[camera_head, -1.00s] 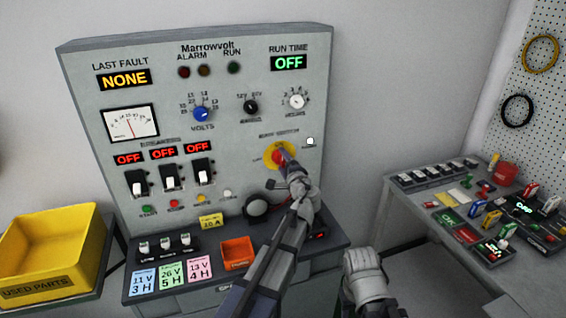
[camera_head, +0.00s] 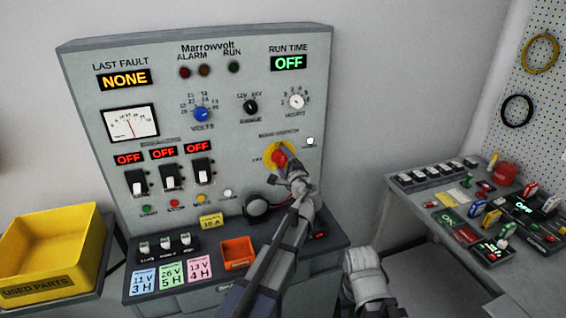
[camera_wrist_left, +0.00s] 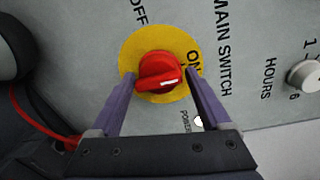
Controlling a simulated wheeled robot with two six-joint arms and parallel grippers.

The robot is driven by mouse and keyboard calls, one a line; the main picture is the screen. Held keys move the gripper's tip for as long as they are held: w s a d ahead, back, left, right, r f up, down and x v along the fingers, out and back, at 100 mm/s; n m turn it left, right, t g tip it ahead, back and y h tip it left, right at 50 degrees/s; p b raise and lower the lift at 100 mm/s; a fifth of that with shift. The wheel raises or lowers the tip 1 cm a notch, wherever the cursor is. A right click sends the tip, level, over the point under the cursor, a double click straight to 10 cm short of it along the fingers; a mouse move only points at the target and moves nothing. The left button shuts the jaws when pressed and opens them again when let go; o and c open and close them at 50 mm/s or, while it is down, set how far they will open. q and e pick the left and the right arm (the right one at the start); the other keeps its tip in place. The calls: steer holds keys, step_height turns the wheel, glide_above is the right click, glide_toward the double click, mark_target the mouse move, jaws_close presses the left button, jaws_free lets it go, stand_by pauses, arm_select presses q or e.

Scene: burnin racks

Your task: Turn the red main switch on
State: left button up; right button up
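The red main switch (camera_head: 279,158) is a rotary knob on a yellow disc (camera_head: 269,153), on the right part of the grey panel. In the left wrist view the red knob (camera_wrist_left: 160,71) has a white mark pointing right and slightly up, on the ON side; OFF is printed at upper left. My left gripper (camera_head: 288,170) is at the switch. In the wrist view its two purple fingers (camera_wrist_left: 162,73) are apart, one on each side of the knob, with narrow gaps visible. My right gripper (camera_head: 366,268) hangs low, right of the panel; its fingers cannot be made out.
The panel's run time display (camera_head: 289,63) and breaker displays (camera_head: 163,153) read OFF. A white power lamp (camera_head: 310,141) sits right of the switch. A round dark knob (camera_head: 257,206) is below left. An orange tray (camera_head: 237,250) and yellow bin (camera_head: 50,250) stand left.

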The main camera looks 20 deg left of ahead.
arm_select(q)
steer(key=shift+o, duration=0.9)
steer(key=shift+s, duration=0.15)
steer(key=v, duration=0.7)
steer(key=shift+s+d, duration=0.2)
